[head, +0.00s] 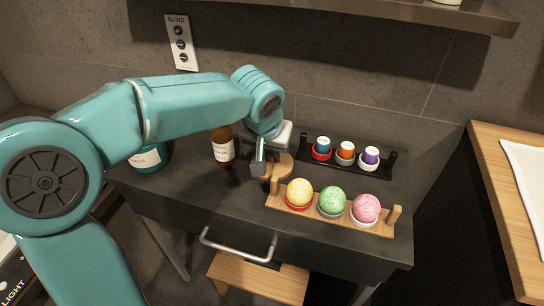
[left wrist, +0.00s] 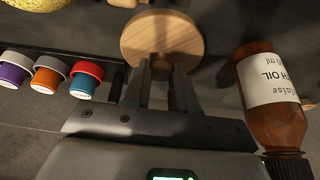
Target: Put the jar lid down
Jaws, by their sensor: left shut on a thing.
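The round wooden jar lid (head: 283,165) is at my left gripper (head: 261,168), above or on the dark vanity top (head: 190,190). In the left wrist view the lid (left wrist: 160,36) sits at the tips of my left gripper's fingers (left wrist: 160,80), which are shut on it. I cannot tell whether the lid touches the vanity top. A teal jar (head: 150,158) with a white label stands at the left, partly behind my arm. My right gripper is not in view.
A brown bath oil bottle (head: 222,150) stands left of the gripper. A wooden tray (head: 270,200) with yellow, green and pink balls is close in front. A dark rack (head: 388,165) of coloured capsules is right. A pale block (head: 285,133) stands behind.

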